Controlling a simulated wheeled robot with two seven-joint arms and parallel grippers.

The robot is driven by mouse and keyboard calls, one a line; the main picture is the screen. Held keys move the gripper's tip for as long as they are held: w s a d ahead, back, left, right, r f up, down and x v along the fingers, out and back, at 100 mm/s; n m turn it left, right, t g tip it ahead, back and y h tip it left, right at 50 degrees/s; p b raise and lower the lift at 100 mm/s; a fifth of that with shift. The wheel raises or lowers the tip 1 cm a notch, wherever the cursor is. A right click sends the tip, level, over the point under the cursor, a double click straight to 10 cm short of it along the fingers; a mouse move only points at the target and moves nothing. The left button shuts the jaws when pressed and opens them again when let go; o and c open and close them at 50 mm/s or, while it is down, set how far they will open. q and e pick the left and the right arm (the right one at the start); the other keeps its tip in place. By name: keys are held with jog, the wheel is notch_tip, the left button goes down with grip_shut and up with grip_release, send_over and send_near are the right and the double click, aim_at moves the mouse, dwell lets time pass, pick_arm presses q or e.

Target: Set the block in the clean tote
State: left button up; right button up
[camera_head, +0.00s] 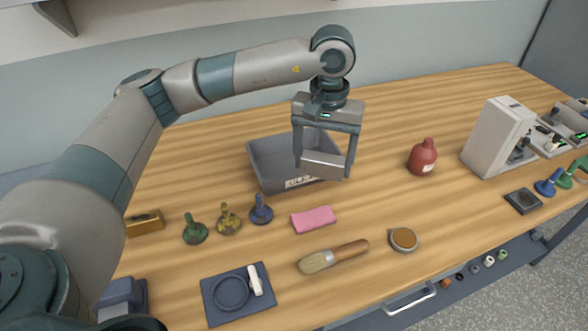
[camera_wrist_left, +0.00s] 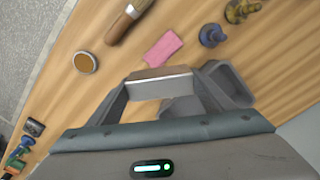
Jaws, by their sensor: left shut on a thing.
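My left gripper (camera_head: 323,168) is shut on a silver-grey metal block (camera_head: 325,162), held level between its two fingers. The block also shows in the left wrist view (camera_wrist_left: 160,78), spanning the fingertips. The grey tote (camera_head: 262,170) stands open on the bench behind the gripper in the head view. The gripper and block cover its right part and part of its front label, so I cannot read the label fully. In the left wrist view the tote (camera_wrist_left: 232,84) shows partly behind the right finger. The block is up in the air, apart from the bench. My right gripper is not in view.
A pink cloth-like piece (camera_head: 313,219), a brush (camera_head: 335,256) and a round tin (camera_head: 403,239) lie in front of the tote. Several knobbed pieces (camera_head: 228,219) and a gold block (camera_head: 145,222) stand left. A red bottle (camera_head: 422,157) stands right. Bench behind it is clear.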

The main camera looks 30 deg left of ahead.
pick_arm(q)
jog(key=w+f+n, duration=0.1)
jog(key=w+n, duration=0.1)
jog(key=w, duration=0.2)
jog(key=w+a+f+n+b, duration=0.1)
jog(key=w+n, duration=0.1)
jog(key=w, duration=0.3)
jog(key=w+f+n, duration=0.1)
jog(key=w+n, duration=0.1)
jog(key=w, duration=0.2)
jog(key=shift+w+a+f+n, duration=0.2)
jog(key=shift+a+f+n, duration=0.05)
jog(key=shift+a+n, duration=0.15)
jog(key=shift+w+a+f, duration=0.1)
jog(key=shift+w+f, duration=0.1)
jog(key=shift+w, duration=0.15)
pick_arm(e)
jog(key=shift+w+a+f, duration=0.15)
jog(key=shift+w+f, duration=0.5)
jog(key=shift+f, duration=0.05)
pick_arm(q)
jog(key=shift+a, duration=0.1)
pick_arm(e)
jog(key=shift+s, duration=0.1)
